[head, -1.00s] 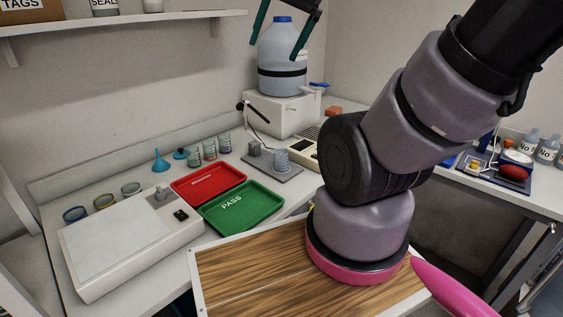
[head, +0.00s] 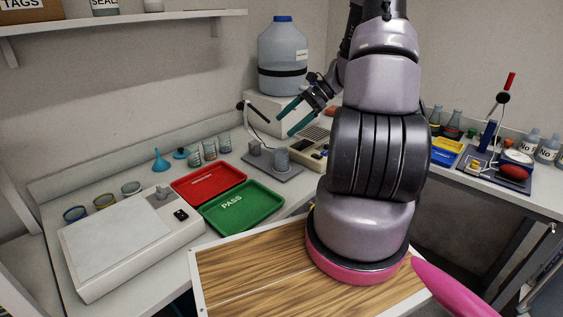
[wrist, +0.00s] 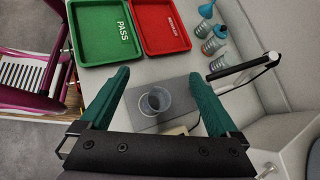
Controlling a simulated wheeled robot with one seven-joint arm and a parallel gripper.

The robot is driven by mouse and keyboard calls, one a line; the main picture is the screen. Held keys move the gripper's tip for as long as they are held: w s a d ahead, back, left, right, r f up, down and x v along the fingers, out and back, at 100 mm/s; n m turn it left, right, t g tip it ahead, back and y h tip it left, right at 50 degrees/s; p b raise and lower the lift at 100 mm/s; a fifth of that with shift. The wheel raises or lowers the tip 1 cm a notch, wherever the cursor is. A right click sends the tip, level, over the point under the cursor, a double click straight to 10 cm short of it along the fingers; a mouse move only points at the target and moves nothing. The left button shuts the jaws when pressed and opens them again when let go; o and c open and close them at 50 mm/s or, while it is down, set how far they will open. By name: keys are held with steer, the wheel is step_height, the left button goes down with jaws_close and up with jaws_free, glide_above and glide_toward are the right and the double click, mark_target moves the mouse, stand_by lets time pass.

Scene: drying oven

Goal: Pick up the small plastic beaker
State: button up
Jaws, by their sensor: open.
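The small clear plastic beaker (head: 281,158) stands upright on a grey plate (head: 262,168) at the middle of the bench. In the wrist view the beaker (wrist: 155,101) lies between the two teal fingers, seen from above with its opening showing. My gripper (head: 285,124) is open and empty, above the beaker and apart from it. Its teal fingers spread wide on either side in the wrist view (wrist: 158,90).
A green PASS tray (head: 243,207) and a red tray (head: 208,182) lie left of the plate. Several beakers (head: 209,150) stand behind them. A thin black lamp-like arm (head: 256,112) rises near the plate. A large blue-capped jug (head: 283,60) stands on a white box behind.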

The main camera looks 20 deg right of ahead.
mark_target(272, 168)
steer(key=d+f+m+t+y, duration=0.1)
steer(key=f, duration=0.2)
steer(key=d+f+m+t, duration=0.1)
steer(key=d+f+m, duration=0.1)
steer(key=f, duration=0.2)
steer(key=d+f+m+t+y, duration=0.1)
steer(key=f+m, duration=0.1)
steer(key=f, duration=0.2)
steer(key=shift+w+d+f+y, duration=0.25)
steer(key=shift+w+y, duration=0.05)
steer(key=shift+w, duration=0.1)
steer(key=shift+f+m, duration=0.3)
steer(key=x, duration=1)
steer(key=shift+w+a+f, duration=0.15)
steer(key=shift+w+f, duration=0.05)
steer(key=shift+w, duration=0.1)
jaws_close()
steer(key=shift+r, duration=0.15)
